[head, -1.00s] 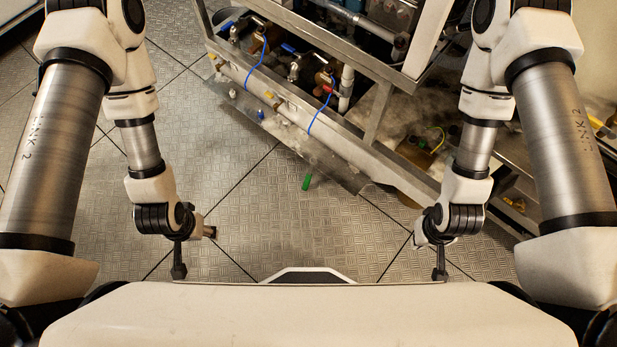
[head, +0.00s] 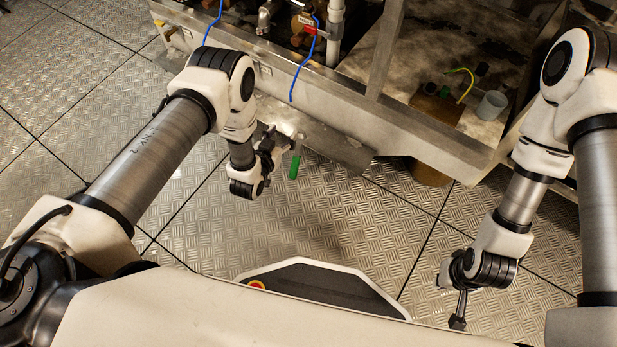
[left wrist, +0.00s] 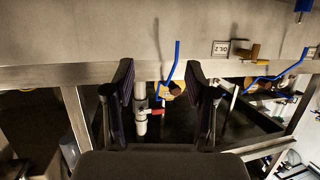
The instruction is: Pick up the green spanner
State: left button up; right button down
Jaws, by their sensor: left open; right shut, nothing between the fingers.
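The green spanner (head: 294,167) shows in the head view as a short upright green piece beside the low ledge of the machine frame; its other end is not clear to see. My left gripper (head: 272,146) is just to the left of it in the picture, open, and I cannot tell how far apart they are in depth. In the left wrist view the left gripper (left wrist: 163,85) has its two dark fingers spread with nothing held between them; the spanner does not show there. My right gripper (head: 458,318) is at the lower right, shut and empty, far from the spanner.
The metal machine frame (head: 430,133) crosses the upper part, with blue cables (head: 303,68) hanging down. A red-handled valve (head: 308,27) and pipes stand behind. A grey cup (head: 491,105) is at the right. The patterned floor (head: 350,220) in front is clear.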

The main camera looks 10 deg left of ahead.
pick_arm(q)
jog(key=b, duration=0.7)
send_near(295, 160)
jog(key=w, duration=0.3)
jog(key=shift+g, duration=0.4)
jog(key=b+x, duration=0.3)
jog(key=x, duration=0.2)
jog(key=f+b+x, duration=0.1)
jog(key=b+x, duration=0.1)
jog(key=shift+s+d+f+b, duration=0.1)
jog(key=shift+d+b, duration=0.15)
jog(key=shift+b, duration=0.05)
jog(key=shift+r, duration=0.2)
pick_arm(e)
notch_tip(295, 160, down, 16)
jog(key=shift+w+f, duration=0.2)
jog(key=shift+w, duration=0.15)
pick_arm(q)
grip_shut()
pick_arm(e)
jog(key=shift+d, duration=0.1)
